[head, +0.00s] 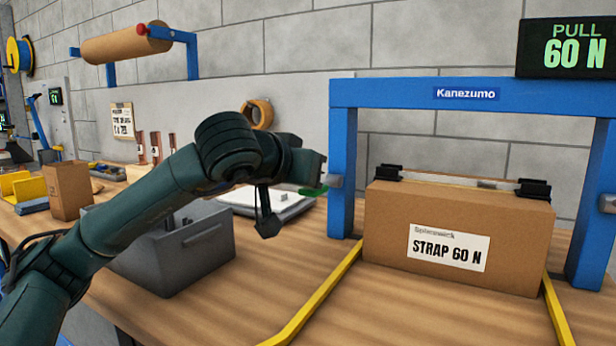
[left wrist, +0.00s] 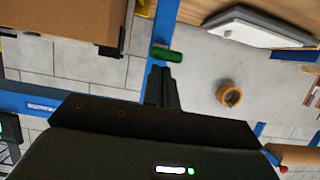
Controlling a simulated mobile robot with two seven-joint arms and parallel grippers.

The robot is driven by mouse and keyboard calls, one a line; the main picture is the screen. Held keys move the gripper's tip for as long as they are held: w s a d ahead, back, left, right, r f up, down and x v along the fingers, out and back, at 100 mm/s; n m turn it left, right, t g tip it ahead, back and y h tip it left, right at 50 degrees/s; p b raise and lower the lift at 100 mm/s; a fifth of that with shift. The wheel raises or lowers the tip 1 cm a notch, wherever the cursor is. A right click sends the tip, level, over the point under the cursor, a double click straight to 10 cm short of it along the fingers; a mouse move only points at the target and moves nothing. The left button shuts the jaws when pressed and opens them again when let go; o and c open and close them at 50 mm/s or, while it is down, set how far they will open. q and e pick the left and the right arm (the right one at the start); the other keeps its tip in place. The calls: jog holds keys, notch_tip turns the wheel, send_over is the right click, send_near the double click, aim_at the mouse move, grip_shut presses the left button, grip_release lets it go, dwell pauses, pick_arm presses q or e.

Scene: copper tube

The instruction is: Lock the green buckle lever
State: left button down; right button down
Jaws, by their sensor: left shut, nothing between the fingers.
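The green buckle lever (head: 313,191) sticks out to the left from a grey fitting (head: 334,181) on the left post of the blue frame (head: 343,140). In the left wrist view the green lever (left wrist: 168,55) shows just past the fingertips, beside the blue post. My left gripper (head: 322,170) is at the left post, close above the lever in the head view, partly hidden by its own wrist. In the left wrist view its fingers (left wrist: 161,72) are shut and empty. Whether they touch the lever, I cannot tell. My right gripper is not in view.
A cardboard box (head: 450,245) labelled STRAP 60 N stands inside the frame, with a strap and black corner pieces on top. The display (head: 567,46) reads PULL 60 N. A grey bin (head: 185,250) and white pad (head: 262,203) lie left. Yellow strips (head: 318,292) edge the box area.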

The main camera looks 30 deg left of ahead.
pick_arm(q)
jog(key=shift+r+p, duration=0.5)
jog(key=shift+r, duration=0.25)
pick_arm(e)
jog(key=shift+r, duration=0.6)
pick_arm(q)
jog(key=p+v, duration=0.1)
jog(key=v, duration=1.2)
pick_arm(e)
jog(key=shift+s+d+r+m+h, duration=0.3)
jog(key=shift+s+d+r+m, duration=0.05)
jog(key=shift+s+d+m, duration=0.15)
pick_arm(q)
jog(key=shift+s, duration=0.1)
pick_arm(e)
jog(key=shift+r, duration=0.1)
